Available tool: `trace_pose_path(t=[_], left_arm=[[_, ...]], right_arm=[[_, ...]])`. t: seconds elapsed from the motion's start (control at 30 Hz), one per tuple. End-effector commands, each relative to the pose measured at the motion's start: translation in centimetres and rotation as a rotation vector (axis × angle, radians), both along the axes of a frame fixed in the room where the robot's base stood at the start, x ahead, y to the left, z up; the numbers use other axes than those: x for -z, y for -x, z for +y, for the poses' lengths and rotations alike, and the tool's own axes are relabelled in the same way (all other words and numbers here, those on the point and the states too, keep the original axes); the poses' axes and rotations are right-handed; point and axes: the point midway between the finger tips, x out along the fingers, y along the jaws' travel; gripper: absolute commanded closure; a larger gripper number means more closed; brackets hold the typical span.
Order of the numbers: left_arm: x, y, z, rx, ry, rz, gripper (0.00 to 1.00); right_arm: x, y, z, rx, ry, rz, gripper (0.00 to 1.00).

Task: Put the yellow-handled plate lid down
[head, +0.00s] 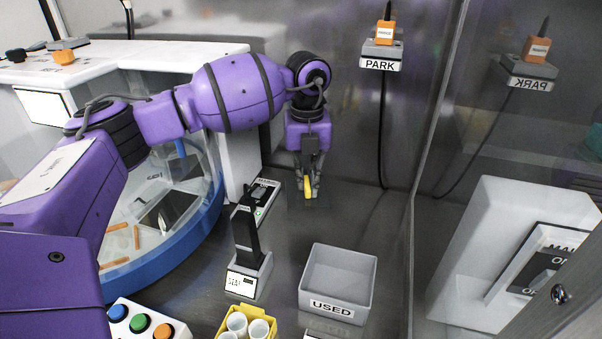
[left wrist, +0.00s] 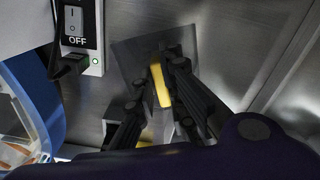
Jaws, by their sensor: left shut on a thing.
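The lid's yellow handle (head: 308,187) is between the fingertips of my left gripper (head: 307,182), which is shut on it near the back wall. The handle also shows in the left wrist view (left wrist: 161,86), between the two dark fingers of the gripper (left wrist: 160,105). The lid's plate is hard to make out; a faint darker square (left wrist: 130,55) shows around the handle in the left wrist view. I cannot tell whether the lid touches the metal surface. My right gripper is not in view.
A grey bin marked USED (head: 338,284) stands in front. A black upright device on a labelled base (head: 247,275) and a switch box (head: 262,195) are left of the gripper. A blue-rimmed round vessel (head: 170,262) is further left. Metal surface (head: 375,225) is clear right of the gripper.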

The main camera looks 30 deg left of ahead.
Motion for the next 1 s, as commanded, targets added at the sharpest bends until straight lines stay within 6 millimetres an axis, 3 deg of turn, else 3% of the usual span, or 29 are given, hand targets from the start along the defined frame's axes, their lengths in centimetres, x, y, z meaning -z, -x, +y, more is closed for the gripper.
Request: trace_pose_path(t=[0.13, 0.6, 1.0], left_arm=[[2.9, 0.2, 0.1, -0.001, -0.001, 0.008, 1.00], [9.0, 0.3, 0.0, -0.001, -0.001, 0.008, 1.00], [9.6, 0.2, 0.0, 0.000, -0.002, 0.006, 1.00]], right_arm=[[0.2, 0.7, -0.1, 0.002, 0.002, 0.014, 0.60], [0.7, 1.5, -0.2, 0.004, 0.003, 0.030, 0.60], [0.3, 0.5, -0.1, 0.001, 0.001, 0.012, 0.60]])
